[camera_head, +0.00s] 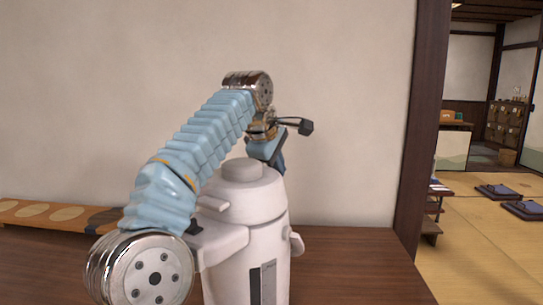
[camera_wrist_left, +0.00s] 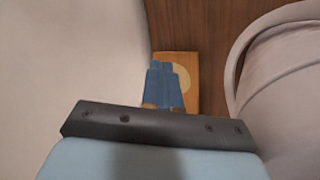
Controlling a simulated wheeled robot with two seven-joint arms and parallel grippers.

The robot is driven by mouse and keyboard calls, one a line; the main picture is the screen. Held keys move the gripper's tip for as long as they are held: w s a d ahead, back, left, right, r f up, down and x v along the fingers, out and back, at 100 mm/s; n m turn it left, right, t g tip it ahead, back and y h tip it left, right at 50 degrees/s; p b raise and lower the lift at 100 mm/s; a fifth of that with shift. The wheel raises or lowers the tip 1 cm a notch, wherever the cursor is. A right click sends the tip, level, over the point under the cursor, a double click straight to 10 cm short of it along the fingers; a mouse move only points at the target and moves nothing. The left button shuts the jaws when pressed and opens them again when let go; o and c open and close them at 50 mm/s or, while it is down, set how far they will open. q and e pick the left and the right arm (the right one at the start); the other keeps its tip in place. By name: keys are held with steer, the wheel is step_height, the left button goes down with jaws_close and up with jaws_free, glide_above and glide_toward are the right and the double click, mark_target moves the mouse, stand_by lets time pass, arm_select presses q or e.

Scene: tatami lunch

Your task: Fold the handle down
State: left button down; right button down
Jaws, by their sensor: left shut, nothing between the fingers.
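A white air pot (camera_head: 245,245) stands upright on the wooden table, with its round lid (camera_head: 253,187) on top. A pale lug (camera_head: 297,243) sticks out at its right side; I cannot tell whether it is part of the handle. My left arm arches over the pot, and my left gripper (camera_head: 279,164) points down behind the lid, its tips hidden there. In the left wrist view my blue fingers (camera_wrist_left: 165,84) are together and empty, beside the pot (camera_wrist_left: 290,95). A pale curved band (camera_wrist_left: 238,62) runs along the pot there, perhaps the handle. My right gripper is out of view.
A plain wall (camera_head: 340,150) rises close behind the pot. A wooden board with pale discs (camera_head: 45,213) lies at the back left of the table. The table (camera_head: 355,265) is clear to the pot's right. A dark post (camera_head: 418,150) stands beyond it, with a tatami room behind.

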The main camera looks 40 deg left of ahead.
arm_select(q)
steer(key=shift+w+f, duration=0.2)
steer(key=shift+f, duration=0.6)
steer(key=v, duration=0.7)
steer(key=shift+r, duration=0.2)
steer(key=shift+s, duration=0.1)
